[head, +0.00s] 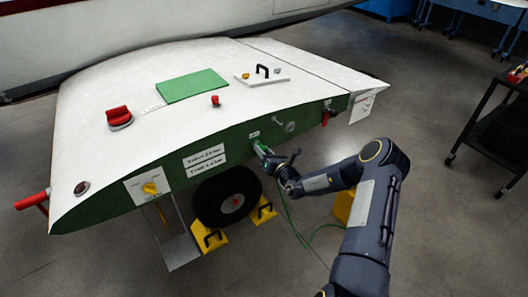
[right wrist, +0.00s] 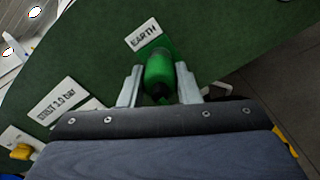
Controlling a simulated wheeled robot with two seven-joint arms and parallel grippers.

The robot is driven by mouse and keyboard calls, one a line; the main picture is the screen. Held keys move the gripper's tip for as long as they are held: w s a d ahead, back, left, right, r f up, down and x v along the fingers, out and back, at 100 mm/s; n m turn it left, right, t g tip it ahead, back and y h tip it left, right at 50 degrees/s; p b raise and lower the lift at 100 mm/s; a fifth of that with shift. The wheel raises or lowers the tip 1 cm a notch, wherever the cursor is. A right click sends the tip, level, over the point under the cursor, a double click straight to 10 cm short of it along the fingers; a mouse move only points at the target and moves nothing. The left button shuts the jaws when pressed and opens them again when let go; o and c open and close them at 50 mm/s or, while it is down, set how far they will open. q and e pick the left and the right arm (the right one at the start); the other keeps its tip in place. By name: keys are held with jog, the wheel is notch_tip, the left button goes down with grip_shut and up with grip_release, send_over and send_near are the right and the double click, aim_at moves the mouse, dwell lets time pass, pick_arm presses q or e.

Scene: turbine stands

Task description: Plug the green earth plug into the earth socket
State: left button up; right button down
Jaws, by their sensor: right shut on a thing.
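The green earth plug (right wrist: 158,68) is between the fingers of my right gripper (right wrist: 160,80), which is shut on it. In the right wrist view the plug's front end is at the green panel, just below the white EARTH label (right wrist: 143,33). The plug covers the earth socket, so I cannot tell whether it is seated or just in front. In the head view my right gripper (head: 266,154) is at the panel's edge with the green plug (head: 260,147). A green cable (head: 292,222) hangs down from it. My left gripper is not in view.
The white and green wing-shaped body (head: 150,85) fills the left and middle. Below it are a black wheel (head: 222,200) and yellow chocks (head: 211,238). A yellow knob (head: 151,188) is on the panel to the left. A dark cart (head: 500,125) stands at the right.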

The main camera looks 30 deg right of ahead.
jog(key=shift+w+r, duration=0.25)
jog(key=shift+r, duration=0.2)
jog(key=c, duration=1.3)
grip_release()
jog(key=shift+w+a+f, duration=0.1)
jog(key=shift+w+f, duration=0.05)
jog(key=shift+w, duration=0.05)
jog(key=shift+o, duration=1.2)
jog(key=shift+w+f, duration=0.2)
jog(key=shift+o, duration=0.3)
jog(key=shift+s, duration=0.15)
jog(key=shift+o, duration=0.8)
jog(key=shift+f, duration=0.1)
jog(key=shift+s, duration=0.2)
jog(key=s+p, duration=0.2)
jog(key=s, duration=0.5)
jog(key=shift+d+p, duration=0.35)
